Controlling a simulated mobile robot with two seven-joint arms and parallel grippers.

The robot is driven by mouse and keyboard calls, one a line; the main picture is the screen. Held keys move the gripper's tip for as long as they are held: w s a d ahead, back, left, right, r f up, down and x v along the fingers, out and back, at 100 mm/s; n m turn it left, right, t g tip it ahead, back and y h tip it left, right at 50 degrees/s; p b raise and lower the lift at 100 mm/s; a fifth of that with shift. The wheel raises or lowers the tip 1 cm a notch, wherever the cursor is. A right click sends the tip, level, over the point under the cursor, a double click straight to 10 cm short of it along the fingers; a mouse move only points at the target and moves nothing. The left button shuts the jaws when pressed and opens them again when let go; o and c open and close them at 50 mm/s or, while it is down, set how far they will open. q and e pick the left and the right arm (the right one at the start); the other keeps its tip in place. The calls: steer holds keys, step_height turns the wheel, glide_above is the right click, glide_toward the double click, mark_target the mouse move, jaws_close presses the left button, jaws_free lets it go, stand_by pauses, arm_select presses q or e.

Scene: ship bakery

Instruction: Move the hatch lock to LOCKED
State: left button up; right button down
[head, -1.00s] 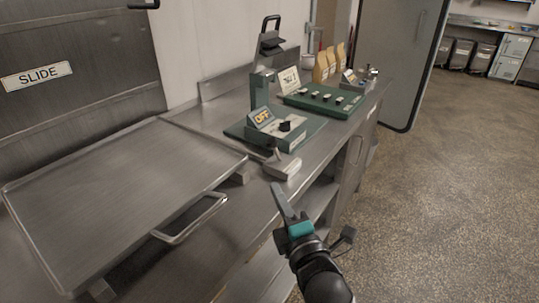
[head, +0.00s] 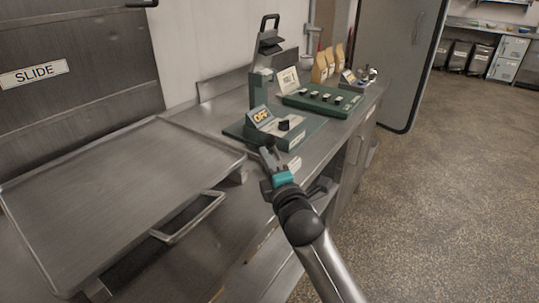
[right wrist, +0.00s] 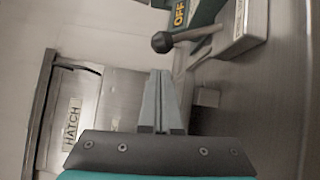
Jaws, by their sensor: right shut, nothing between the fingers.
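The hatch lock looks to be the small pale metal block (head: 294,164) at the counter's front edge, partly hidden by my right gripper in the head view. In the right wrist view, the block (right wrist: 240,28) carries a lever with a dark ball knob (right wrist: 162,42). The block's label is too small to read. My right gripper (head: 269,153) is shut and empty. Its fingertips (right wrist: 160,75) are close to the knob, apparently short of touching it. My left gripper is not in view.
A metal tray (head: 110,190) with a front handle (head: 190,218) lies left of the lock. A green unit with an OFF sign (head: 262,115) and a black knob stands just behind it. A HATCH label (right wrist: 72,122) shows on a panel. The floor at right is clear.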

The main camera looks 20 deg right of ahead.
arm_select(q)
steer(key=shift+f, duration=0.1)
arm_select(e)
steer(key=shift+w+d+r, duration=0.1)
steer(key=shift+w+d, duration=0.6)
